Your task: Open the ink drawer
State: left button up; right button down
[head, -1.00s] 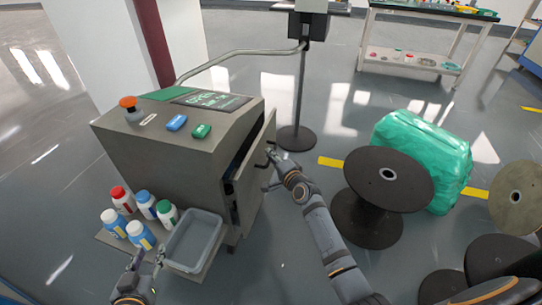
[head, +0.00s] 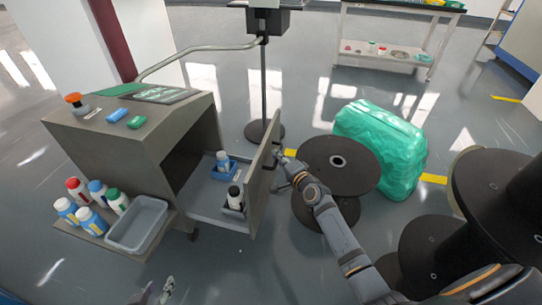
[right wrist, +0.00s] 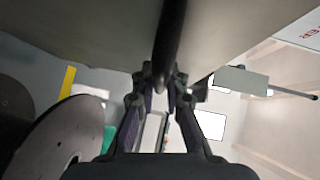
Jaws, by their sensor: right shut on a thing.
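The ink drawer (head: 205,193) stands pulled out of the grey machine cabinet (head: 110,140) on its right side. My right gripper (head: 281,160) is at the outer face of the drawer front (head: 262,185). In the right wrist view its fingers (right wrist: 162,82) are shut on the dark bar handle (right wrist: 170,45). My left gripper (head: 157,292) is low at the bottom edge, apart from the cabinet; its fingertips look spread and empty.
Several bottles (head: 90,205) and a grey bin (head: 137,222) rest on the cabinet's front shelf. A black spool (head: 335,165) stands close right of the drawer, with a green wrapped bundle (head: 385,145) behind it. A pole (head: 264,85) stands behind the drawer.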

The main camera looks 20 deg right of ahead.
jog(key=shift+s+d, duration=0.6)
jog(key=shift+d, duration=0.25)
jog(key=c, duration=1.4)
grip_release()
jog(key=shift+o, duration=0.2)
jog(key=v, duration=1.2)
jog(key=shift+d, duration=0.1)
